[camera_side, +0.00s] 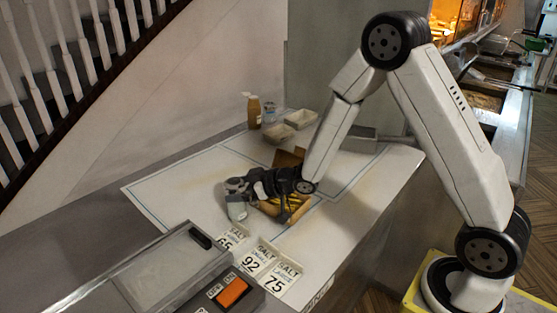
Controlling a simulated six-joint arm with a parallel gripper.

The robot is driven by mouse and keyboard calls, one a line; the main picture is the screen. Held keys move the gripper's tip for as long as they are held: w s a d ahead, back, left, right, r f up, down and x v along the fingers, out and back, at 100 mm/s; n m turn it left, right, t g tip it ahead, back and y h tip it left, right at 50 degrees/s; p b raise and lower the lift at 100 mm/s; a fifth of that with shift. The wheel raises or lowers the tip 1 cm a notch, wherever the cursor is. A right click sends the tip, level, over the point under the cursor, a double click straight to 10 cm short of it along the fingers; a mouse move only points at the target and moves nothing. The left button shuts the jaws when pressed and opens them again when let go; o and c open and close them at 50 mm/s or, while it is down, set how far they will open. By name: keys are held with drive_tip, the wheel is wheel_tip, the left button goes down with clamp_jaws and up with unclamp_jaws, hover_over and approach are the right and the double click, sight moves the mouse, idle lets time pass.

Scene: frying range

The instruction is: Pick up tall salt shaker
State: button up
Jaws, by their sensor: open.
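A pale grey, cylinder-like object (237,209), which looks like a salt shaker, stands on the white counter at the tip of my gripper. My gripper (240,188) is low over the counter, reaching in from the right, with its dark body pointing left. It is open. Its fingers are small and partly merge with the grey object, so I cannot tell whether they are around it or just beside it. The arm and gripper hide part of what lies behind them.
Yellow chips and a tan wooden-looking piece (299,212) lie right under my gripper. A brown sauce bottle (254,112), a clear jar (270,113) and pale trays (301,119) stand behind. The counter's left is clear.

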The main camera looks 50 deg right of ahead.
drive_tip(key=shift+w+a+f, duration=0.1)
drive_tip(key=shift+w+f, duration=0.05)
drive_tip(key=shift+w, duration=0.15)
clamp_jaws()
idle(0.5)
drive_tip(key=shift+r, duration=0.25)
drive_tip(key=shift+r, duration=4.8)
